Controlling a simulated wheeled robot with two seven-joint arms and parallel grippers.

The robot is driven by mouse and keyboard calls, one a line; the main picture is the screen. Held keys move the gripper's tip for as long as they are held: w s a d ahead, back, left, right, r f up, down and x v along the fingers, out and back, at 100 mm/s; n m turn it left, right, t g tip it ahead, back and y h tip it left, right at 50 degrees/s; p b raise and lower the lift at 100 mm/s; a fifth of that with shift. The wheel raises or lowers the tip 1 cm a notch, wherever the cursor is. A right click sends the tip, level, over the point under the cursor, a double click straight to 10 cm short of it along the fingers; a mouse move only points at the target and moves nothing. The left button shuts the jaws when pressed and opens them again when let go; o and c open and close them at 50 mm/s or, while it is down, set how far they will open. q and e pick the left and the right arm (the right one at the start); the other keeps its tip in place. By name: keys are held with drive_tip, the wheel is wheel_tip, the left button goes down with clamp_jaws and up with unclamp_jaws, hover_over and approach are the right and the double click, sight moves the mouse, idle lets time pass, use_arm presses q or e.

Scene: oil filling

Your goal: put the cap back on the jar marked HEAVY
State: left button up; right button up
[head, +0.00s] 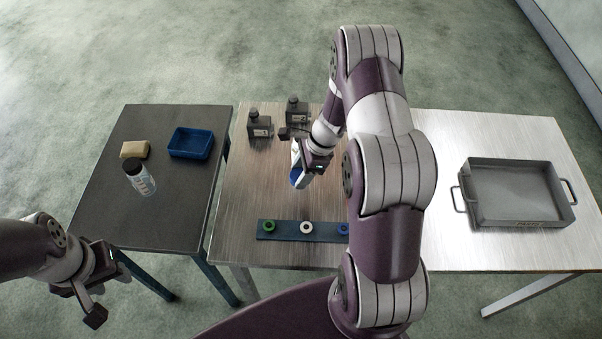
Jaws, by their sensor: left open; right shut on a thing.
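My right gripper (297,153) is shut on a white-and-blue object (297,178) above the middle table; the wrist hides part of it, and I cannot tell what it is. Two dark square jars with pale labels stand at the back of the middle table, a left jar (259,125) and a right jar (296,112). Their lettering is too small to read, so I cannot tell which is marked HEAVY. A blue strip (287,236) at the front bears a green ring (268,226), a white ring (306,227) and a blue ring (343,229). My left gripper (97,284) is open and empty.
The dark left table holds a blue open bin (190,143), a tan block (134,149) and a black-capped bottle (140,178). A grey handled tray (512,215) sits on the right table. My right arm hides part of the middle table. The left table's front is clear.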

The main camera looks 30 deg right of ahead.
drive_tip(key=shift+a, duration=0.1)
drive_tip(key=s+a+r+n+g, duration=0.2)
drive_tip(key=a+r+n+g, duration=0.2)
drive_tip(key=a+n, duration=0.4)
drive_tip(key=n, duration=0.3)
drive_tip(key=shift+r+n+h, duration=0.2)
drive_tip(key=shift+n+h, duration=0.1)
drive_tip(key=shift+h, duration=0.1)
drive_tip(key=shift+s+d, duration=0.1)
drive_tip(key=shift+d, duration=0.05)
